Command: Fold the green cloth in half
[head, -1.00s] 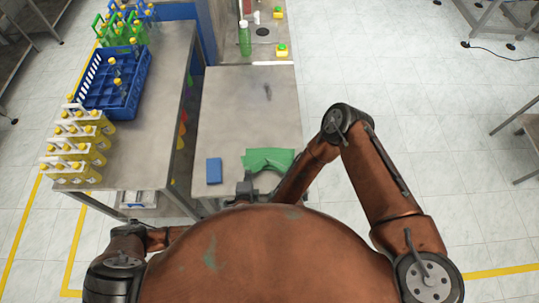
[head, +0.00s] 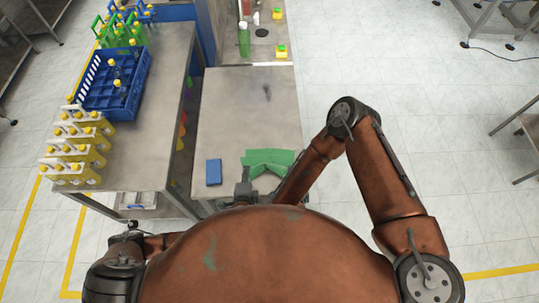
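The green cloth (head: 268,157) lies near the front right of the grey metal table (head: 228,109). Its near part is hidden behind my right forearm and my body, and the visible part looks bent, with a crease near its middle. One of my grippers (head: 243,190) shows as a small dark shape at the cloth's left edge. My other gripper is hidden behind my body.
A blue block (head: 213,172) lies left of the cloth. A side table to the left holds a blue crate (head: 112,84) and several yellow bottles (head: 75,150). A green bottle (head: 244,40) stands beyond the table. The table's middle and back are clear.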

